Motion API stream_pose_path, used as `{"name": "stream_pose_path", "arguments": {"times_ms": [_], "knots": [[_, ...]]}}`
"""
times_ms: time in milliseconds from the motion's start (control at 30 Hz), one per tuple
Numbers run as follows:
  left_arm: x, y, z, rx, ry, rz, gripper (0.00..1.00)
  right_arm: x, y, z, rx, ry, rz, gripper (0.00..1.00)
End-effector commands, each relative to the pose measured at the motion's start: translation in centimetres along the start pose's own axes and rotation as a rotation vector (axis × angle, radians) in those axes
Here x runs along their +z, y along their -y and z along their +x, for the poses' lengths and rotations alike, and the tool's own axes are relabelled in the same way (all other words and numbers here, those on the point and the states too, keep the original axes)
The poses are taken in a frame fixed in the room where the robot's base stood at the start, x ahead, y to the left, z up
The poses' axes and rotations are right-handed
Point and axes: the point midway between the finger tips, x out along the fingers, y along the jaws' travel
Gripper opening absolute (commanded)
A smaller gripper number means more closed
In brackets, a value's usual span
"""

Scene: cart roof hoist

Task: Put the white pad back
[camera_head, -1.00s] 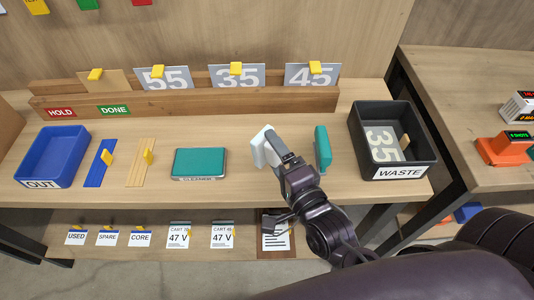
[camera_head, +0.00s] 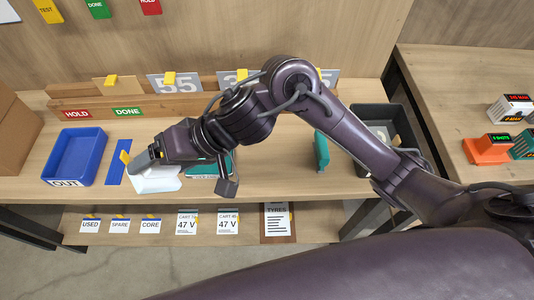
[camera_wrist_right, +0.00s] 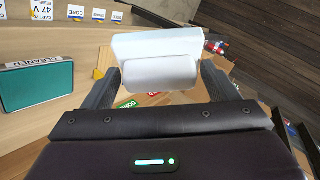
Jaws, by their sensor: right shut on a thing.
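The white pad (camera_head: 155,181) is in my right gripper (camera_head: 147,163), over the front left part of the bench, where the wooden strips were visible earlier. In the right wrist view the white pad (camera_wrist_right: 158,62) sits between the two dark fingers (camera_wrist_right: 160,85), with a rounded grip part toward me and a wider flat part beyond. I cannot tell whether it touches the bench. The teal cleaner box (camera_head: 208,168) is just right of the pad, partly covered by my arm; it also shows in the wrist view (camera_wrist_right: 38,88). My left gripper is not in view.
A teal block (camera_head: 321,151) stands to the right, near the black waste bin (camera_head: 365,164). Number cards (camera_head: 174,84) stand in the back rail.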

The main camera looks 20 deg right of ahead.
Motion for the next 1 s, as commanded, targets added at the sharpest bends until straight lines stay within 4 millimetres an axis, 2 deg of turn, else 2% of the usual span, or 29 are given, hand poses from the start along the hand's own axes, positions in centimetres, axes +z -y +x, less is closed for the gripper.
{"name": "stream_pose_path", "arguments": {"times_ms": [267,467,567,800,900,1000], "knots": [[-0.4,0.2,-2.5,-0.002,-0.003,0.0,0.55,0.6,0.4,0.2,0.077,0.234,-0.294,0.63],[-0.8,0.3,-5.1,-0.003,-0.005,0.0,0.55,0.6,-2.2,-1.0,0.146,0.409,-0.616,0.63],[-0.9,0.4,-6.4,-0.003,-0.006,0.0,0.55,-0.3,-4.5,-2.9,0.185,0.456,-0.762,0.63],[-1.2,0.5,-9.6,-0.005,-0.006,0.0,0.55,-4.9,-10.8,-11.0,0.289,0.47,-1.018,0.63],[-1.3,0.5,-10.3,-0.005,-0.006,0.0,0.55,-6.4,-12.4,-14.1,0.32,0.458,-1.062,0.63],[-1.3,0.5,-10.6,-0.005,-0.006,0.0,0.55,-7.3,-13.3,-16.1,0.339,0.448,-1.085,0.63]]}}
